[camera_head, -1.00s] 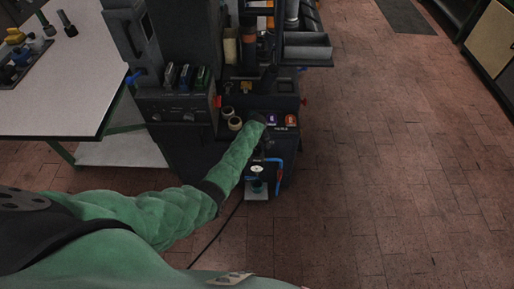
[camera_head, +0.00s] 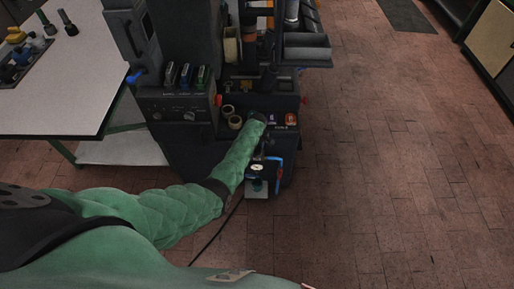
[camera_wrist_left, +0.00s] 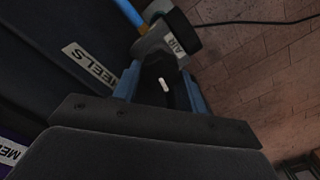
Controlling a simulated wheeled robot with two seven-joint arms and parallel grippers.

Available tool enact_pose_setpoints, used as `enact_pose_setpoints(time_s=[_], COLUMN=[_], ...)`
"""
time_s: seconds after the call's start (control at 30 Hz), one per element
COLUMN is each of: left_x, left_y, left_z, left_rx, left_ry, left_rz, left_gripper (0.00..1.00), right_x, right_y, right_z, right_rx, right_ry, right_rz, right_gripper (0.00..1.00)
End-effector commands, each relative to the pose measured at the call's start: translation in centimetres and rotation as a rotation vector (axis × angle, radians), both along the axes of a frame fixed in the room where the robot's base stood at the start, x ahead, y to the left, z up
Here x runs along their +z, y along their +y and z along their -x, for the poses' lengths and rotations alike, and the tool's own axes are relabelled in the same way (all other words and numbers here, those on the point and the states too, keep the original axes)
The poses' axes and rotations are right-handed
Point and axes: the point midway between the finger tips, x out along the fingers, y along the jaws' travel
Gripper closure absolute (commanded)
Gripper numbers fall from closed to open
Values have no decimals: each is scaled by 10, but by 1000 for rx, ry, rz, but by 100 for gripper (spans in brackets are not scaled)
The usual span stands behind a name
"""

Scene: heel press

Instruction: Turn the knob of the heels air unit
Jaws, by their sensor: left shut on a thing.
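The air unit (camera_head: 258,168) hangs low on the front of the dark press, with a pale round gauge and blue tubing. In the left wrist view its grey fitting (camera_wrist_left: 160,40) carries an AIR label, and a white HEELS label (camera_wrist_left: 88,65) is on the dark panel beside it. My left gripper (camera_wrist_left: 163,90) has its blue fingers on either side of a black knob (camera_wrist_left: 165,84) with a short white mark. It is shut on this knob. In the head view my green-sleeved left arm partly hides the gripper and the knob. My right gripper is not in view.
The press (camera_head: 185,155) has switches, rolls and coloured buttons (camera_head: 290,119) above the unit. A pale table (camera_head: 75,95) with tools stands at the left. A black cable (camera_wrist_left: 255,21) lies on the brick floor (camera_head: 390,180). The floor at the right is clear.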

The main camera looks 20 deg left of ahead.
Motion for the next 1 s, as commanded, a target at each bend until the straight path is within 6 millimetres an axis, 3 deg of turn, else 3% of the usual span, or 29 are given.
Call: enact_pose_setpoints(time_s=[0.07, 0.1, 0.2, 0.57, 1.0], left_x=[1, 1, 1, 4, 56], left_y=[0, 0, 0, 0, 0], left_z=[-1, -1, -1, -1, -1], left_rx=[0, 0, -1, -1, 0], left_ry=[-3, -3, -2, -1, -3], left_rz=[0, 0, 0, 0, 0], left_gripper=[80, 50, 36, 36, 36], right_x=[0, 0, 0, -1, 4], right_y=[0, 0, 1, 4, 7], right_z=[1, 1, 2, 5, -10], right_rx=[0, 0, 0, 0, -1], right_ry=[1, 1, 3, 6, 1], right_rz=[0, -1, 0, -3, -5], right_gripper=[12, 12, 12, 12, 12])
